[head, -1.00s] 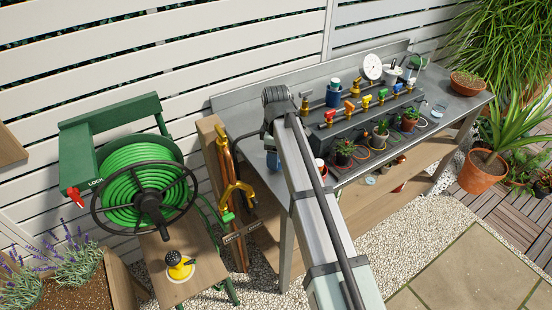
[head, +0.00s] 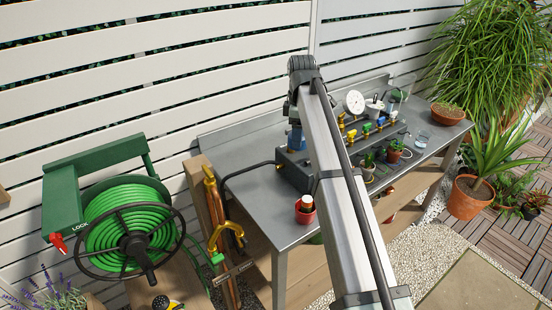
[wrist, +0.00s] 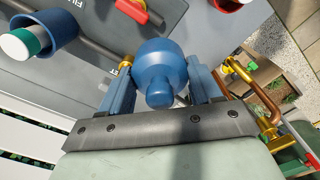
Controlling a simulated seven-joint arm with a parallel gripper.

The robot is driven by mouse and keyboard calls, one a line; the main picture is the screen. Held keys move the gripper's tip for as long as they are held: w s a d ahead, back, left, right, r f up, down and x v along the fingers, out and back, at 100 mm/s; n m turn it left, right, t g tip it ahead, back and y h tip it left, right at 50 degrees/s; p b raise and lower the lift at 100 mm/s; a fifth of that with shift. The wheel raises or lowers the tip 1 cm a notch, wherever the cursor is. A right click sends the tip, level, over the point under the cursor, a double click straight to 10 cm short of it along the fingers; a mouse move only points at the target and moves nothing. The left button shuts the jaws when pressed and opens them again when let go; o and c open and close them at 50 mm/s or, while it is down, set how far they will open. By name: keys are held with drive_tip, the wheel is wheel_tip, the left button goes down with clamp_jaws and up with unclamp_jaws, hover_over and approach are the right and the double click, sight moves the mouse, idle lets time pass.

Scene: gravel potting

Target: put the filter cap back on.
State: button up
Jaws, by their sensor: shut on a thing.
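My gripper (wrist: 161,92) is shut on the blue filter cap (wrist: 162,62), a round cap with a small knob facing the wrist camera. In the head view my gripper (head: 295,132) is over the grey bench, left of the black manifold. A blue open cup (wrist: 42,32) with a white and green cylinder (wrist: 22,43) inside shows at upper left in the wrist view, apart from the cap. In the head view I cannot make out this cup; the arm covers that part. The underside of the cap is hidden.
The manifold (head: 292,172) carries several coloured valves and a white gauge (head: 354,101). A red pot (head: 305,213) with a white-topped object stands near the bench's front edge. A green hose reel (head: 125,222) and copper pipes (head: 214,205) are at left.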

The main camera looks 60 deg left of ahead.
drive_tip(key=w+a+r, duration=0.2)
drive_tip(key=w, duration=0.3)
drive_tip(key=w+a+r, duration=0.2)
drive_tip(key=w, duration=0.3)
drive_tip(key=w+a+r, duration=0.2)
drive_tip(key=w, duration=0.3)
drive_tip(key=shift+w+a, duration=0.1)
drive_tip(key=shift+a, duration=0.15)
drive_tip(key=shift+f, duration=3.15)
drive_tip(key=shift+f, duration=0.15)
drive_tip(key=o, duration=1.2)
drive_tip(key=shift+o, duration=0.2)
drive_tip(key=shift+r, duration=3.55)
drive_tip(key=shift+c, duration=0.3)
